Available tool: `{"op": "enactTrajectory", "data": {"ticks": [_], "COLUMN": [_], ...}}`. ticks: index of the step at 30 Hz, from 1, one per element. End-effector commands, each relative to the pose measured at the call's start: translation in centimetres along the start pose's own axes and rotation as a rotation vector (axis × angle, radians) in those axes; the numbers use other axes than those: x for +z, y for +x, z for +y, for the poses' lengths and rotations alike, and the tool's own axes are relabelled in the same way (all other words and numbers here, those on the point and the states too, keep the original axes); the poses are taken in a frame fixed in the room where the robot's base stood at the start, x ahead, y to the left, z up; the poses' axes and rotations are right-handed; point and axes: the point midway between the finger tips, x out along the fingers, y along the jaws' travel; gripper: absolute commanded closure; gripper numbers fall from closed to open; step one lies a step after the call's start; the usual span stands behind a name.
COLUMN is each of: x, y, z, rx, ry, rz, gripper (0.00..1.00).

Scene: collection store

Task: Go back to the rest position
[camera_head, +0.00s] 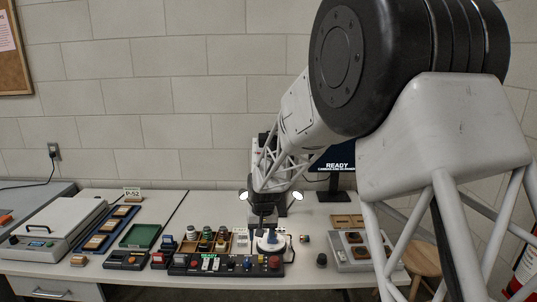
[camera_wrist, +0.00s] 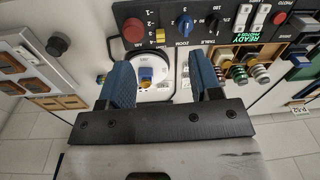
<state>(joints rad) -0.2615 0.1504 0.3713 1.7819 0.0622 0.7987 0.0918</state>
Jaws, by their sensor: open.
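My gripper (camera_wrist: 162,76) is open in the wrist view, with its two blue-padded fingers apart and nothing between them. A small blue and yellow piece (camera_wrist: 146,77) stands on a round white turntable (camera_wrist: 150,91) beyond the fingers. In the head view my gripper (camera_head: 264,222) points down over the bench, close above the turntable (camera_head: 268,247). The fingertips are too small there to make out, and I cannot tell the exact gap to the piece.
A black control panel (camera_head: 222,266) with knobs and a red button runs along the bench front. Left are a tray of colourful items (camera_head: 206,240), a green tray (camera_head: 140,236) and a grey machine (camera_head: 60,232). Right are a grey tray (camera_head: 352,262) and a monitor (camera_head: 336,166).

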Motion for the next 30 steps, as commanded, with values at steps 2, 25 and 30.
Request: {"op": "enactTrajectory", "data": {"ticks": [2,25,30], "x": [1.4,17.8,21.9], "y": [-2.0,-15.1,-16.9], "z": [1.1,8.8,10.1], "rx": [0.001,0.021,0.027], "ry": [0.007,0.058,0.07], "rz": [0.011,0.089,0.108], "gripper": [0.42,0.42,0.42]}}
